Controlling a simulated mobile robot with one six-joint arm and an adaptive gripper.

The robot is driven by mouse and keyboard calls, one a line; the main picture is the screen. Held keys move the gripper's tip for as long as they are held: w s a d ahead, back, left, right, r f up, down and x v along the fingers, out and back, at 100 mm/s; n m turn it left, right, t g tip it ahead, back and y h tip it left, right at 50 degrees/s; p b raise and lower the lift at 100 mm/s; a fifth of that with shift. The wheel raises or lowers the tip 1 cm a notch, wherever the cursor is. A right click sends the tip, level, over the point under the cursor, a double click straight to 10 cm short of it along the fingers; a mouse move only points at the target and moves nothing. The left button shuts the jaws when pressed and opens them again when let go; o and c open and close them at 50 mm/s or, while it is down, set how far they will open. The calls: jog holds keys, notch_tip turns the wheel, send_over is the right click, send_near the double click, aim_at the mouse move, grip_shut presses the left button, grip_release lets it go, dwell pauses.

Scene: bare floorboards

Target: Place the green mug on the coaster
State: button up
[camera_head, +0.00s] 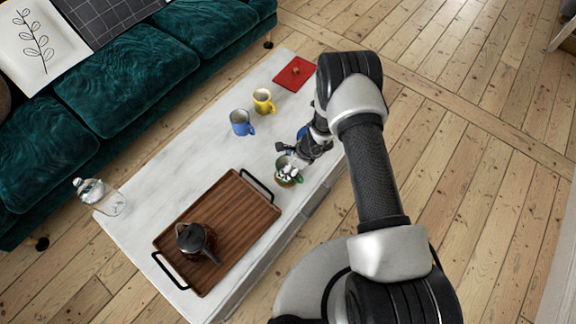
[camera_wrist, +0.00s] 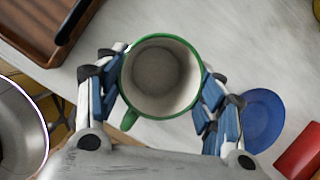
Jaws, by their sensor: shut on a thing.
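The green mug (camera_head: 289,179) is near the front edge of the white table, right of the tray. In the wrist view the green mug (camera_wrist: 160,77) is upright and empty, with a green rim, a pale inside and its handle towards the lower left. My gripper (camera_head: 290,168) is shut on it, with the fingers (camera_wrist: 160,95) on opposite sides of its body. I cannot tell whether its base touches the table. A flat blue disc, seemingly the coaster (camera_wrist: 263,121), lies right of the mug in the wrist view. My arm mostly hides that area in the head view.
A wooden tray (camera_head: 174,240) holds a dark teapot (camera_head: 196,240). A blue mug (camera_head: 240,122), yellow mug (camera_head: 263,101) and red square (camera_head: 294,73) are farther back. A glass jar (camera_head: 103,197) stands at left. A red object (camera_wrist: 301,152) is beside the disc.

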jog(key=o, duration=1.3)
jog(key=shift+f, duration=0.15)
jog(key=shift+c, duration=0.2)
jog(key=p+v, duration=0.4)
jog(key=v, duration=0.8)
jog(key=shift+r, duration=0.25)
